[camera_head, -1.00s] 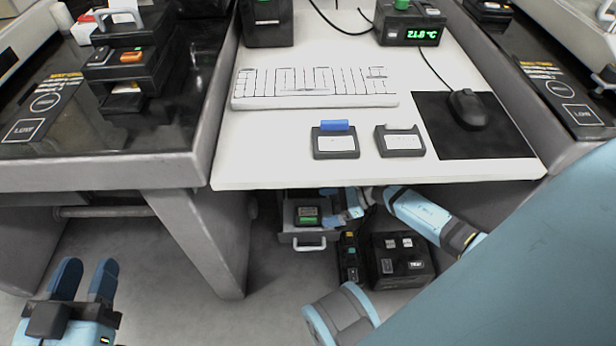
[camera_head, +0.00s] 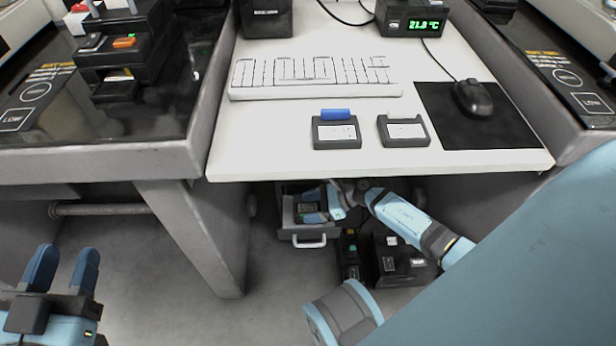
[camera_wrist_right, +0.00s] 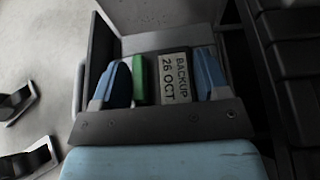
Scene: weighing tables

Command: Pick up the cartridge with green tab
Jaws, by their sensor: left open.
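The cartridge with the green tab (camera_wrist_right: 172,85) lies in a drawer (camera_head: 309,236) under the white table; its label reads "BACKUP 26 OCT". It also shows small in the head view (camera_head: 308,208), partly covered by my right gripper. My right gripper (camera_wrist_right: 163,78) has its blue fingers apart, one on each side of the cartridge, the left one beside the green tab. I cannot tell whether the fingers touch it. My left gripper (camera_head: 65,262) is open and empty at the lower left, over the floor.
Two other cartridges lie on the white table, one with a blue tab (camera_head: 336,132) and one with a white tab (camera_head: 403,131). The table's front edge is above my right arm. Dark boxes (camera_head: 400,262) stand on the floor right of the drawer.

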